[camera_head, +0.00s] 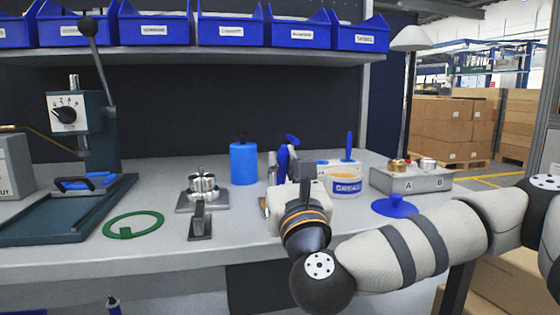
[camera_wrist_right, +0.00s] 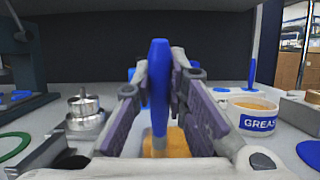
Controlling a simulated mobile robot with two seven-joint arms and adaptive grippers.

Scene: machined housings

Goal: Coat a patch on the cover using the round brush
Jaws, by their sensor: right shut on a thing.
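My right gripper (camera_head: 288,165) is over the middle of the bench, with its arm coming in from the right. In the right wrist view its fingers (camera_wrist_right: 160,95) are shut on an upright blue-handled tool (camera_wrist_right: 159,82), which looks like a brush. Its lower end shows against an orange-yellow patch (camera_wrist_right: 178,143) and I cannot make out the bristles. A round silver metal part (camera_head: 203,184) sits on a plate to the left. I cannot tell which part is the cover. My left gripper is not in view.
A blue cylinder (camera_head: 243,163) stands behind and left of the gripper. A green ring (camera_head: 133,224) lies at the left, by a dark press (camera_head: 84,125). A grey block marked A and B (camera_head: 412,181) and a blue disc (camera_head: 395,206) are at the right. Blue bins (camera_head: 231,24) line the shelf.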

